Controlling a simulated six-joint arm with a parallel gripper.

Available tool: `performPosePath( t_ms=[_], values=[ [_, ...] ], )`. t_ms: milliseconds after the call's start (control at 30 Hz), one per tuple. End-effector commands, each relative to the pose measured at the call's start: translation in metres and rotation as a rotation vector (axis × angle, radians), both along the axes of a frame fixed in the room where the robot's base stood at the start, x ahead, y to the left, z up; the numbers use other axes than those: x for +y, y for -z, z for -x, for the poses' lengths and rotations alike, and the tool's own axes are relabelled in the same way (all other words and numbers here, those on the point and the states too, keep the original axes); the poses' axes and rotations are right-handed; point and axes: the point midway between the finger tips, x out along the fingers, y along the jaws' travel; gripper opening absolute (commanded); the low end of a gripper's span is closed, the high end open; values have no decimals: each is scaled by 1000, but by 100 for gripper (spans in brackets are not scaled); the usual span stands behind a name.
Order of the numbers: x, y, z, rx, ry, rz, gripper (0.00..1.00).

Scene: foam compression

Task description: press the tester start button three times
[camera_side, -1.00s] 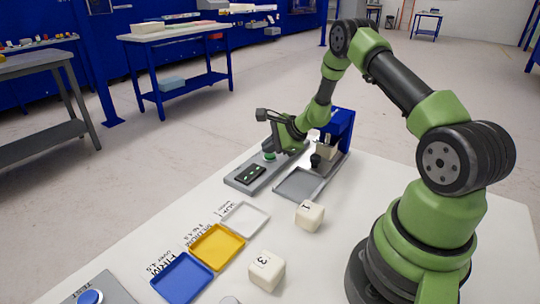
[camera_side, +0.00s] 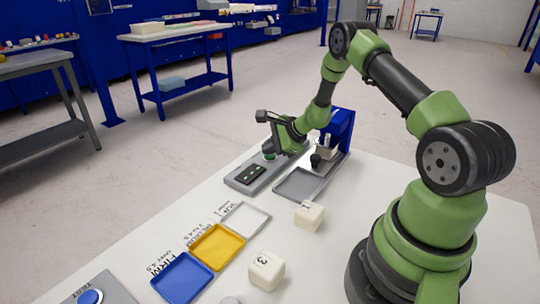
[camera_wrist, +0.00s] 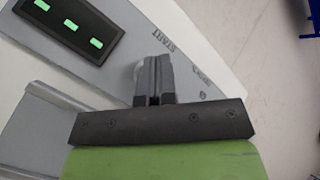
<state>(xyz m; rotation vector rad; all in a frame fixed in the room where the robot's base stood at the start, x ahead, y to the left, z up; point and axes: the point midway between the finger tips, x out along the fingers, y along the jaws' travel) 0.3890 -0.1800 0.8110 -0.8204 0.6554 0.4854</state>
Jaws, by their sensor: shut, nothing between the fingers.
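The tester panel (camera_side: 243,181) is a grey plate on the table with a dark display (camera_side: 251,174). In the wrist view my shut, empty fingers (camera_wrist: 154,82) point at the panel beside the START lettering (camera_wrist: 162,38). They hide most of the button there, so I cannot tell whether they touch it. The display also shows in the wrist view (camera_wrist: 68,28), with three green marks.
A grey tray (camera_side: 299,186) lies beside the panel. White cubes marked 1 (camera_side: 309,215) and 3 (camera_side: 266,270) sit on the table. White (camera_side: 245,218), yellow (camera_side: 217,247) and blue (camera_side: 181,278) trays line the left edge. A blue button on a TEST plate (camera_side: 90,297) is at front left.

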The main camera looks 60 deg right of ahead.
Motion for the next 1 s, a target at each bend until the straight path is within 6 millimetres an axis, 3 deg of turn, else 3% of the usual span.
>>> performPosePath(
  t_ms=[233,633,1000],
  values=[
    [0,-13,0,0,-1,1,0],
    [0,-18,0,0,-1,1,0],
    [0,-54,0,-2,-1,1,0]
  ],
)
